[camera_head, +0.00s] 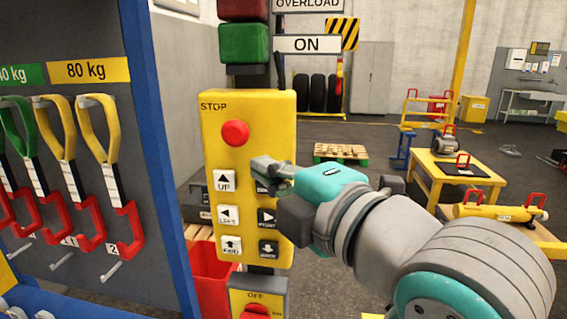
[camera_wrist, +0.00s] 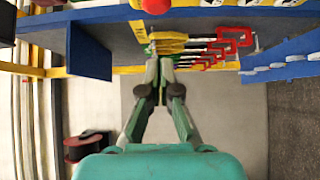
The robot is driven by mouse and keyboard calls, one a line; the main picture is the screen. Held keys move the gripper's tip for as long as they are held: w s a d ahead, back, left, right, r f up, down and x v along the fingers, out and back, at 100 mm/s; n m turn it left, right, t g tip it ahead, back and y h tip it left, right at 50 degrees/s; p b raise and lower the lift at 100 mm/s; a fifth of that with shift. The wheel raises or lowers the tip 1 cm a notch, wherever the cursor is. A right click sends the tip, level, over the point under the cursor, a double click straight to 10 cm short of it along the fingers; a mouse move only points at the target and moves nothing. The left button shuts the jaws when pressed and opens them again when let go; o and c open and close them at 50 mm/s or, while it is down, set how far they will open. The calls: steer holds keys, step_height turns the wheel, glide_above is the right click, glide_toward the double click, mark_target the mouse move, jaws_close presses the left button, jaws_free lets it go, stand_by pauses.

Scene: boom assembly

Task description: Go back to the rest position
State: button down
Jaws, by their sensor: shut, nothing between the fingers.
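My gripper (camera_head: 265,168) is at the yellow control panel (camera_head: 215,130) in the head view. Its tips are close in front of the panel's right side and hide part of the upper right button. I cannot tell whether they touch the panel. The panel has a red STOP button (camera_head: 235,133) and black and white buttons such as UP (camera_head: 224,181) and LEFT (camera_head: 228,215). In the wrist view my gripper (camera_wrist: 159,68) has its fingertips together, with nothing between them.
A blue-framed rack (camera_head: 165,150) with hanging slings stands at the left. A red bin (camera_head: 210,280) stands below the panel. A yellow table (camera_head: 445,172) and a yellow cylinder (camera_head: 500,213) are at the right. A pallet (camera_head: 341,152) lies behind on open floor.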

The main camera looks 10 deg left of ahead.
steer(key=w+d+f+m+t+h, duration=0.1)
steer(key=w+d+f+m+h, duration=0.3)
steer(key=f, duration=0.6)
steer(key=d+f+m+t+y, duration=0.15)
steer(key=f+m, duration=0.35)
steer(key=f, duration=0.5)
steer(key=s+d+f+m+h, duration=0.2)
steer(key=s+d+f+m, duration=0.15)
steer(key=f, duration=0.45)
steer(key=s+d+f+m+h, duration=0.25)
steer(key=d+f+m, duration=0.2)
steer(key=f, duration=0.35)
steer(key=s+d+f+m+h, duration=0.45)
steer(key=s+d+f, duration=0.35)
steer(key=s+f, duration=0.4)
steer(key=s+d+m, duration=0.2)
steer(key=s, duration=0.8)
steer(key=s+d+m+h, duration=0.1)
steer(key=s+m, duration=0.2)
steer(key=s, duration=0.6)
steer(key=shift+s+d+f+g, duration=0.25)
steer(key=shift+s+d+g, duration=0.1)
